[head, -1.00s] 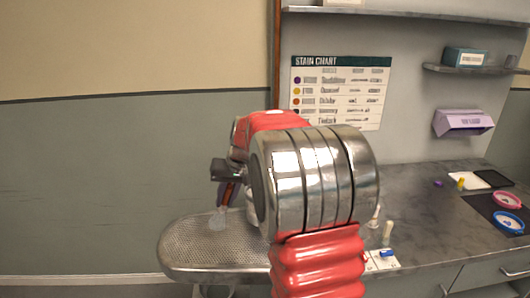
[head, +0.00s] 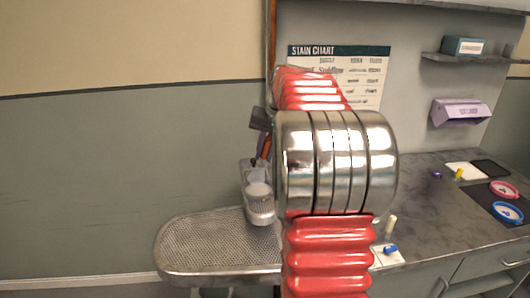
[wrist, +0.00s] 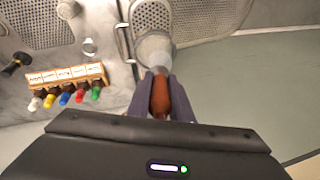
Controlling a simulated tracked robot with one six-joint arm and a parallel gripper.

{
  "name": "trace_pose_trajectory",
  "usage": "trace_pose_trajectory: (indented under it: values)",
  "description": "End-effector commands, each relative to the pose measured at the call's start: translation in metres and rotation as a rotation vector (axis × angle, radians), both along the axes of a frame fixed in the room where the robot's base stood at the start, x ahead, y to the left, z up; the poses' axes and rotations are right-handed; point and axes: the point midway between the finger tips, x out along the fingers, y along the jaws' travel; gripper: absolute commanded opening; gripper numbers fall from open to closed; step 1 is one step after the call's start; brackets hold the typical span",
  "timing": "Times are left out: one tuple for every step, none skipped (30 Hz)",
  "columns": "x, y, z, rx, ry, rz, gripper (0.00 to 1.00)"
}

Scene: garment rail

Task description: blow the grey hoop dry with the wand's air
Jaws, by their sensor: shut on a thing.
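My gripper (head: 262,150) is shut on a brown-handled tool with a pale, flared end. In the wrist view its dark fingers (wrist: 160,100) close on both sides of the brown handle (wrist: 160,93). The pale end (wrist: 153,52) points away from my gripper, over a small perforated board (wrist: 152,15). In the head view the pale end (head: 258,189) is at the small board (head: 262,213); I cannot tell if they touch. I cannot tell whether this tool is the wand. I make out no grey hoop; my arm hides part of the counter.
A large perforated board (head: 205,245) extends left. A rack with several coloured-cap bottles (wrist: 65,76) shows in the wrist view. A pink hoop (head: 503,190) and a blue hoop (head: 507,212) lie on a dark mat at right. A stain chart (head: 365,75) hangs behind.

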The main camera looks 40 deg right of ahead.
Motion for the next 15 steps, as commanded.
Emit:
trace_pose_trajectory:
  values:
    - [0.000, 0.000, -0.001, 0.000, 0.000, -0.001, 0.00]
    - [0.000, 0.000, -0.002, 0.000, 0.000, -0.001, 0.00]
    - [0.000, 0.000, -0.004, 0.000, 0.000, -0.001, 0.00]
    - [0.000, 0.000, -0.005, 0.000, 0.000, -0.001, 0.00]
    - [0.000, -0.001, -0.007, 0.000, 0.000, -0.001, 0.00]
    - [0.000, -0.001, -0.010, 0.000, 0.000, -0.001, 0.00]
    - [0.000, -0.001, -0.012, 0.000, 0.000, -0.001, 0.00]
    - [-0.001, 0.000, -0.014, 0.001, 0.001, -0.001, 0.00]
    - [-0.001, 0.000, -0.017, 0.001, 0.001, -0.001, 0.00]
    - [-0.001, 0.000, -0.020, 0.001, 0.001, -0.001, 0.00]
    - [0.000, -0.001, -0.022, 0.000, 0.000, -0.001, 0.00]
    - [0.000, -0.001, -0.026, 0.001, 0.000, -0.002, 0.00]
    - [-0.001, -0.001, -0.028, 0.001, 0.001, -0.002, 0.00]
    - [-0.001, 0.000, -0.031, 0.001, 0.001, -0.002, 0.00]
    - [-0.001, -0.001, -0.034, 0.001, 0.000, -0.002, 0.00]
